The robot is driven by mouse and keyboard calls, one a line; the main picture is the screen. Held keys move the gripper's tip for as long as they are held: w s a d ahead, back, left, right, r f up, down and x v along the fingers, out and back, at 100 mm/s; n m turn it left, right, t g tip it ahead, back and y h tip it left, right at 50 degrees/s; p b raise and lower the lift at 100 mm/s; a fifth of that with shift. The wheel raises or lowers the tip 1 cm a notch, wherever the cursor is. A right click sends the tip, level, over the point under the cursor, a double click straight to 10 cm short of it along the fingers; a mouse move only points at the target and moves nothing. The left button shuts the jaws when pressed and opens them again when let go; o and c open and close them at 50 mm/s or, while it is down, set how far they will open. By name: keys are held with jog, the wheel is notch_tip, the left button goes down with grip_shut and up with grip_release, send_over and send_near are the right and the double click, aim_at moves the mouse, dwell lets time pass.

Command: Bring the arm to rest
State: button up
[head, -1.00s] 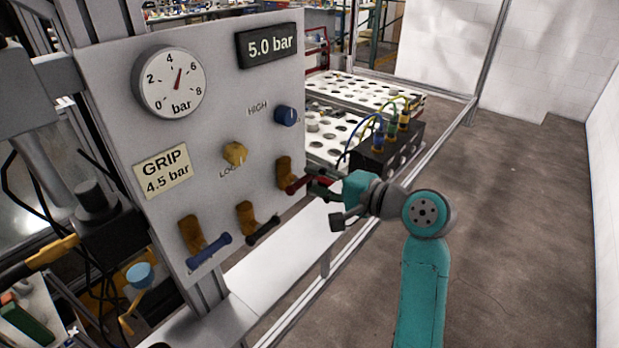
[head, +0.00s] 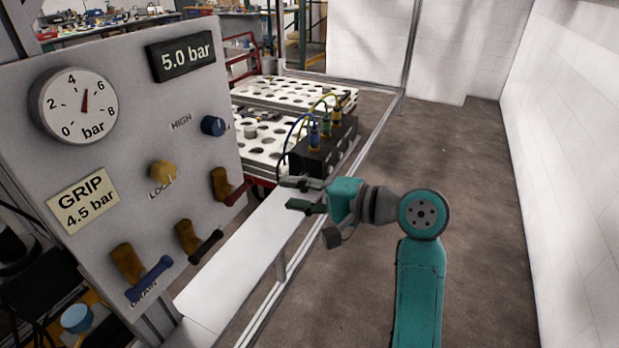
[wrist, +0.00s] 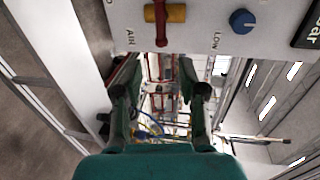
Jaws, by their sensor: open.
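My gripper (head: 291,194) is open and empty in the head view, to the right of the grey control panel (head: 105,211) and apart from it. My teal arm is bent, with its wrist pointing left toward the panel side. In the wrist view my gripper (wrist: 160,92) shows its two fingers spread, with nothing between them. The red-handled valve (head: 228,190) on the panel is the part closest to the fingers. It also shows at the top of the wrist view (wrist: 163,14).
The panel carries a gauge (head: 75,105), a yellow knob (head: 163,172), a blue knob (head: 213,126), a black-handled valve (head: 197,241) and a blue-handled valve (head: 142,272). A black block with cables (head: 322,150) and white perforated trays (head: 262,152) stand behind the gripper. Open floor (head: 460,130) lies right.

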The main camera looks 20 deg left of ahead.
jog(key=s+d+f+m+t+h, duration=0.2)
jog(key=s+d+f+t+h, duration=0.1)
jog(key=d+f, duration=0.55)
jog(key=s+d+f+m+t+h, duration=0.2)
jog(key=s+d+f+t, duration=0.3)
jog(key=f, duration=0.7)
jog(key=s+d+f+m+t+h, duration=0.1)
jog(key=d+f+t+h, duration=0.15)
jog(key=d+f, duration=0.65)
jog(key=s+d+f+n+t+h, duration=0.1)
jog(key=s+d+f+h, duration=0.15)
jog(key=s+d, duration=0.45)
jog(key=s+d+f+t+h, duration=0.1)
jog(key=s+d+f+h, duration=0.2)
jog(key=s, duration=0.6)
jog(key=s+d+r+n+h, duration=0.1)
jog(key=s+d+r+n, duration=0.1)
jog(key=s+r, duration=0.3)
jog(key=s+d+r+n+t+h, duration=0.1)
jog(key=s+d+r+n, duration=0.2)
jog(key=s, duration=0.7)
jog(key=shift+s+d+r+h, duration=0.4)
jog(key=shift+d+r, duration=0.05)
jog(key=shift+r, duration=0.5)
